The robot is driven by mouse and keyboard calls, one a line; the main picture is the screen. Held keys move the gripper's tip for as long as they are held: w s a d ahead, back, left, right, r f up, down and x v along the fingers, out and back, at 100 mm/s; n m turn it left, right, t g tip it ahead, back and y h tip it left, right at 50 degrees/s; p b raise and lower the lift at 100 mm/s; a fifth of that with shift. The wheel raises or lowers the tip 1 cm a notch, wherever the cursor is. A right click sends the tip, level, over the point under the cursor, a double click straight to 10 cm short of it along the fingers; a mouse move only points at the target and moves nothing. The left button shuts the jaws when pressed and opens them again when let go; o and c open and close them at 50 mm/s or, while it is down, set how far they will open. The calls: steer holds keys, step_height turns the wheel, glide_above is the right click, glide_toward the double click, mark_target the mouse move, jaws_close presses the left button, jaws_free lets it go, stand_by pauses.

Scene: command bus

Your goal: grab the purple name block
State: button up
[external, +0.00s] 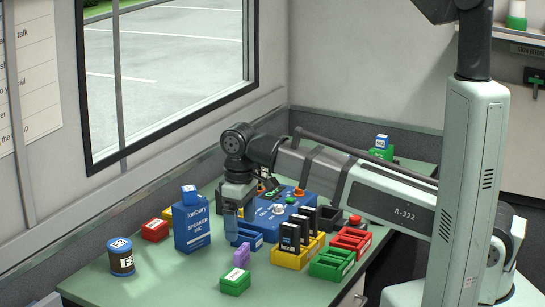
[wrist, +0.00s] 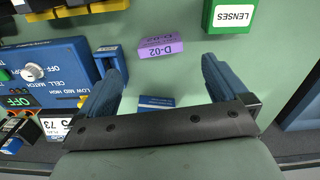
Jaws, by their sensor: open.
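The purple name block (wrist: 160,47), with a label reading D-02, lies on the green tabletop in the wrist view. It also shows in the external view (external: 241,255), near the table's front. My gripper (wrist: 163,72) is open, with its two blue fingers spread left and right. The block lies beyond the fingertips, roughly centred across the gap, and nothing is held. In the external view my gripper (external: 231,226) points down above the table, behind and slightly left of the block.
A green LENSES box (external: 235,282) sits close in front of the block. A blue item (wrist: 155,101) shows between the fingers. A blue upright box (external: 191,229) stands left of my gripper. The blue control unit (wrist: 45,80) and yellow battery tray (external: 291,257) lie to the other side.

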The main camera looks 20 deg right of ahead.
mark_target(240, 247)
steer(key=shift+w+a+f, duration=0.1)
steer(key=shift+a+f, duration=0.05)
steer(key=shift+f, duration=3.7)
steer(key=c, duration=1.1)
